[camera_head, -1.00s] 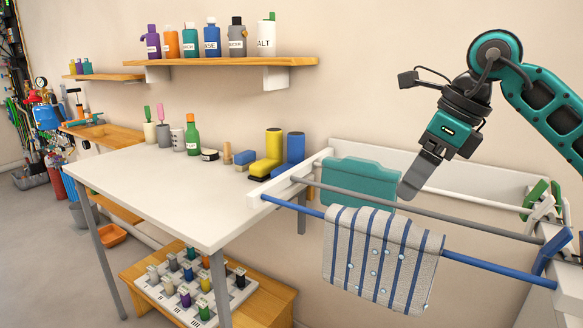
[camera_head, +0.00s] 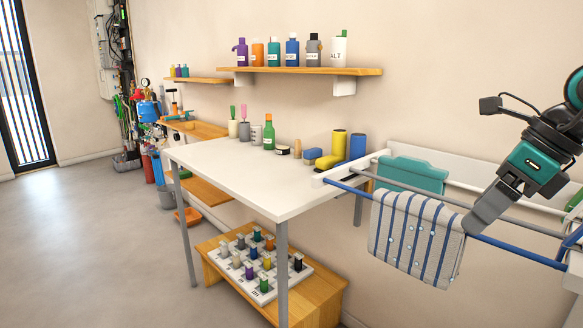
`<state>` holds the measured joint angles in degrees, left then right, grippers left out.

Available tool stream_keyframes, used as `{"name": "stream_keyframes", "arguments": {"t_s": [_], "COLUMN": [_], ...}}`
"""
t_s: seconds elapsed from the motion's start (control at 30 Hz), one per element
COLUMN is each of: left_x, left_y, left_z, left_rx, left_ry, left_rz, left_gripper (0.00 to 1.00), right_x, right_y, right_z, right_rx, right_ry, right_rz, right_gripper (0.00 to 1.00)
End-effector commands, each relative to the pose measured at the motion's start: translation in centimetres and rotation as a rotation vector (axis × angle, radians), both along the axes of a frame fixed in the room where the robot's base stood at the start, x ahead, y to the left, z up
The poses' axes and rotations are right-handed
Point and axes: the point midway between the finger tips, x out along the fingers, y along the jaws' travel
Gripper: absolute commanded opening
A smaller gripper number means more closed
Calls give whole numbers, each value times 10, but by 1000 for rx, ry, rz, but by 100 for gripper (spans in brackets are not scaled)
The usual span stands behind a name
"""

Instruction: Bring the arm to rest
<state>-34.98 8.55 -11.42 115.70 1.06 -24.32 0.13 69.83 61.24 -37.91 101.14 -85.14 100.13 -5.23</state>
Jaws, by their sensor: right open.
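My right gripper (camera_head: 487,207) is at the right of the head view, on a teal and dark grey arm that comes in from the right edge. It points down and to the left, in front of the drying rack. Its fingers overlap the right edge of the striped towel (camera_head: 415,240) in the picture; I cannot tell whether they touch it. No object shows between the fingers. The towel hangs over the rack's blue front rod (camera_head: 520,252). A teal cloth (camera_head: 412,174) hangs on a rod behind. My left gripper is out of view.
A white table (camera_head: 235,168) holds bottles, brushes and yellow and blue boots. A wall shelf (camera_head: 310,71) carries several labelled bottles. A low wooden bench (camera_head: 318,298) under the table bears a tray of small bottles. Open grey floor (camera_head: 90,250) lies at the left.

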Motion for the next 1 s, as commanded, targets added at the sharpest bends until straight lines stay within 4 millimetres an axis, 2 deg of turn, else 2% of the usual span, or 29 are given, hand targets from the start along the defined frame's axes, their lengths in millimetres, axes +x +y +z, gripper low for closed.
{"name": "stream_keyframes", "arguments": {"t_s": [0.03,0.23,0.4,0.5,0.63,0.77,0.87,0.97,1.0], "left_x": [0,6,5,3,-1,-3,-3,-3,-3], "left_y": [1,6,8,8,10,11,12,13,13], "left_z": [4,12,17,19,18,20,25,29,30], "left_rx": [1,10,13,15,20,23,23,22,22], "left_ry": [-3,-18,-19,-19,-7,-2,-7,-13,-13], "left_rz": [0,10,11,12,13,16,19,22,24], "left_gripper": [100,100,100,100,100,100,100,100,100], "right_x": [1,-4,-17,-20,-16,-4,4,4,0], "right_y": [22,104,173,200,214,207,192,172,164], "right_z": [-11,-37,-45,-43,-44,-61,-91,-137,-159], "right_rx": [69,416,836,1109,1446,1746,1936,2081,2123], "right_ry": [22,104,236,336,477,625,738,847,891], "right_rz": [37,133,119,38,-152,-436,-715,-1048,-1193], "right_gripper": [80,80,80,80,80,80,80,80,80]}}
